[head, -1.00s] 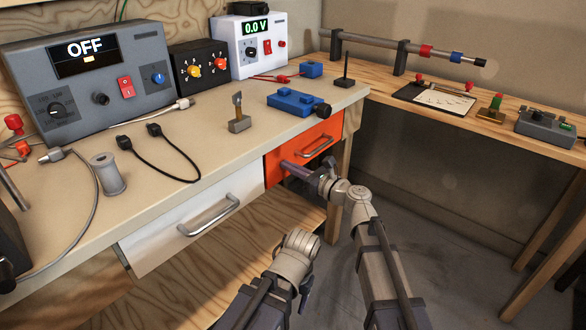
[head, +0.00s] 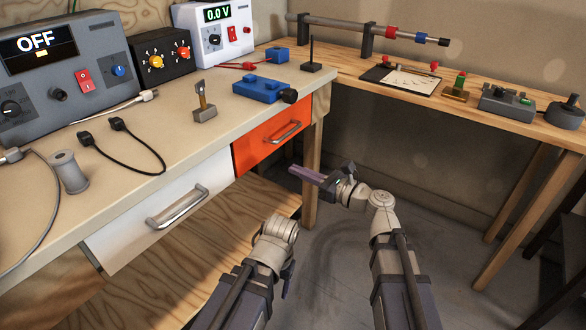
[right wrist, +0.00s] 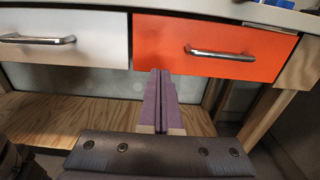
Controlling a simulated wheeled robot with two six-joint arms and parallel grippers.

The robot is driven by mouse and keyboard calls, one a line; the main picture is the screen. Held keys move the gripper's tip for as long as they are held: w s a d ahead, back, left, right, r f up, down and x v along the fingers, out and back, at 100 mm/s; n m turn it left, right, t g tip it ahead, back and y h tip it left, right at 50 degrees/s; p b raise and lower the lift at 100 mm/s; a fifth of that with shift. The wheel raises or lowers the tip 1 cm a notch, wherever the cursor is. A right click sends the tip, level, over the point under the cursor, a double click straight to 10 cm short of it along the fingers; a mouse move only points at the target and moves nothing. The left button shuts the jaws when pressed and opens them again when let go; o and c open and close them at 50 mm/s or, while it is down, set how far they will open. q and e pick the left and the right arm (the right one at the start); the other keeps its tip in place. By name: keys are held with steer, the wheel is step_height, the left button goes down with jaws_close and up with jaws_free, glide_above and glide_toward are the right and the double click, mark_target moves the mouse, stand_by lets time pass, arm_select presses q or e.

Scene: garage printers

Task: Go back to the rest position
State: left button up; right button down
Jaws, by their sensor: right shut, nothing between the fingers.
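My right gripper (head: 292,172) is shut and empty. It is in free air in front of the bench, just below and to the right of the orange drawer (head: 248,148) in the head view. In the right wrist view its shut fingers (right wrist: 159,72) point toward the lower edge of the orange drawer (right wrist: 160,40). The orange drawer looks shut, with its metal handle (right wrist: 220,54) free. My left arm (head: 262,255) shows at the lower middle of the head view, folded back; its gripper fingers cannot be seen.
The white drawer (head: 125,232) is to the left of the orange one and has a handle. A wooden lower shelf (head: 225,240) lies under the bench. A side table (head: 400,95) stands at the right. Open floor (head: 455,265) lies between them.

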steer(key=s+d+f+n+g+h, duration=0.1)
steer(key=s+f+n+g+h, duration=0.25)
steer(key=f+n, duration=0.35)
steer(key=s+d+f+n+g+h, duration=0.2)
steer(key=s+f+n+g+h, duration=0.15)
steer(key=f+n, duration=0.4)
steer(key=s+d+f+n+g+h, duration=0.1)
steer(key=s+d+f+n+h, duration=0.35)
steer(key=d, duration=0.25)
steer(key=s+d+f+n+g+h, duration=0.1)
steer(key=s+d+f+n+h, duration=0.25)
steer(key=d+n, duration=0.3)
steer(key=s+a+r+n+g+h+p, duration=0.1)
steer(key=s+a+n, duration=0.15)
steer(key=a, duration=0.25)
steer(key=s+a+r+n, duration=0.1)
steer(key=s+a, duration=0.2)
steer(key=a, duration=0.3)
step_height(320, 180, up, 30)
steer(key=p, duration=3)
steer(key=shift+d+f, duration=0.15)
steer(key=shift+f, duration=0.05)
steer(key=shift+w, duration=0.1)
